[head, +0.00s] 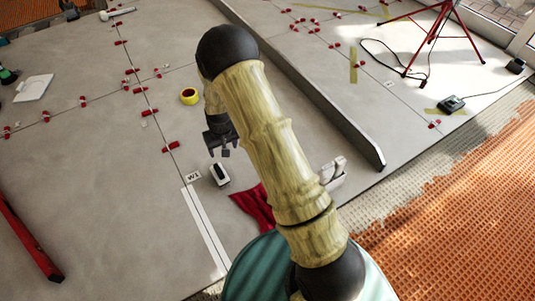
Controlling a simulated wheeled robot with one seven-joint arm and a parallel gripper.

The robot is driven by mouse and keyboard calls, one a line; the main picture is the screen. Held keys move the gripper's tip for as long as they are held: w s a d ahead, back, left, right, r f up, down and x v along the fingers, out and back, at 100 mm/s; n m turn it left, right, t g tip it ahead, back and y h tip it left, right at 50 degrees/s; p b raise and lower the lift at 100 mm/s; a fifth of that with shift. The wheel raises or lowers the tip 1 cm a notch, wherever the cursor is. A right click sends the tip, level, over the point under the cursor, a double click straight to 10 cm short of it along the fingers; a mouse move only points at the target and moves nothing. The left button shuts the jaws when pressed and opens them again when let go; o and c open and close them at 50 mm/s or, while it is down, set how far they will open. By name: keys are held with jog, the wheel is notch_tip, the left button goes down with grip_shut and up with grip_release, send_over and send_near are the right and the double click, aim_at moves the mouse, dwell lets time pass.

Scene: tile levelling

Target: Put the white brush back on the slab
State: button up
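My gripper (223,149) hangs over the grey slab (90,190), fingers down, with a gap between them and nothing seen in it. Just below it in the picture, a small white object with a dark top (219,175) lies on the slab; I cannot tell whether it is the brush. Another white object (334,172) is by the slab's near edge, right of my arm and partly hidden by it. Its shape is unclear, and it could be the white brush. My arm covers the middle of the view.
A red cloth (254,207) lies near the slab's edge. A yellow tape roll (189,96), red levelling clips (171,146) and a W1 label (193,176) lie on the slab. A long grey bar (300,85) runs right of my arm. A red tripod (437,35) stands far right.

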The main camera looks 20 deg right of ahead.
jog(key=s+d+r, duration=0.4)
jog(key=s+r, duration=0.6)
jog(key=s, duration=0.1)
jog(key=s+d+r+m, duration=0.1)
jog(key=s+d+r, duration=0.4)
jog(key=s+r, duration=0.5)
jog(key=shift+s+r+m+t, duration=0.25)
jog(key=shift+s+m+t, duration=0.05)
jog(key=shift+s, duration=0.4)
jog(key=shift+s, duration=0.1)
